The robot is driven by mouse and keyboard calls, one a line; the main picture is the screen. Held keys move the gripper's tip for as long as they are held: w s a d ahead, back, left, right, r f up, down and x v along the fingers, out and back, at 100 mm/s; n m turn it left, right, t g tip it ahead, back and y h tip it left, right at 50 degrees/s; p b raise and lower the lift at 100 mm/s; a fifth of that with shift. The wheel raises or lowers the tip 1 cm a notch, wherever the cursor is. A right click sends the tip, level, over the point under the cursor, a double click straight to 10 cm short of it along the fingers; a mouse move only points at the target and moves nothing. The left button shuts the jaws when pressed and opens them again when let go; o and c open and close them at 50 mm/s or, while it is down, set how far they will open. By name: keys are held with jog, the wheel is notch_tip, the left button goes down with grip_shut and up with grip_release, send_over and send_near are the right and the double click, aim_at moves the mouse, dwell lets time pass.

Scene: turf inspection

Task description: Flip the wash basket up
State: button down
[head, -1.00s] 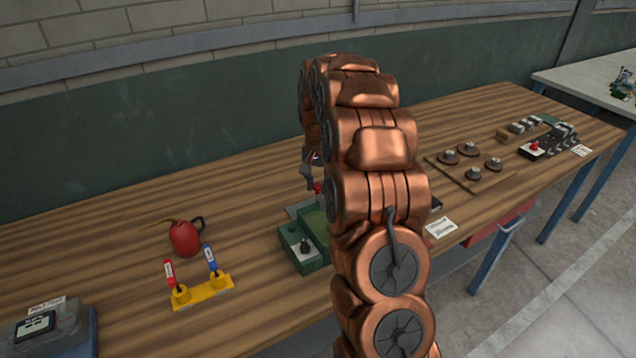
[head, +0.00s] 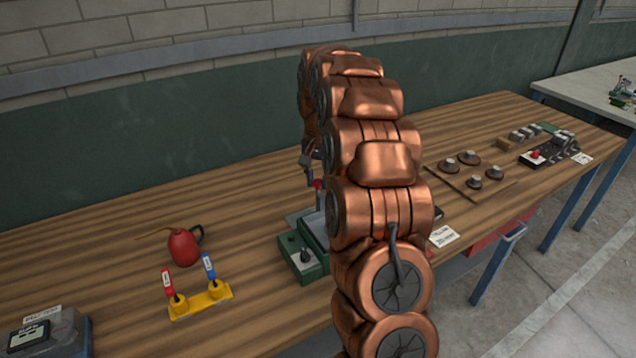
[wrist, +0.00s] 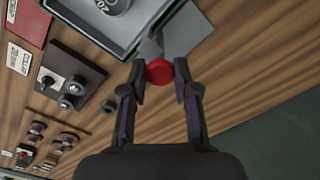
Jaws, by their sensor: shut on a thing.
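A green bench unit (head: 303,268) with a dark knob on its front left stands on the wooden bench, partly hidden behind my arm. A grey tray-like part, which looks like the wash basket (wrist: 103,44), fills the top of the wrist view, with a round grey piece marked "20" in it. A red ball knob (wrist: 159,70) sits at the end of a grey lever beside the tray. My gripper (wrist: 160,78) is shut on this red knob, one finger on each side. In the head view the knob (head: 318,184) shows just below my gripper (head: 313,172).
A red oil can (head: 184,247) and a yellow stand (head: 201,299) with red and blue handles are left of the unit. Several round pieces (head: 470,158) lie to the right. A green wall (head: 130,150) rises behind the bench.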

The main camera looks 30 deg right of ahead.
jog(key=shift+w+r, duration=0.1)
jog(key=shift+r, duration=0.2)
jog(key=c, duration=1.2)
grip_release()
jog(key=o, duration=0.3)
jog(key=shift+f, duration=0.1)
notch_tip(320, 180, up, 12)
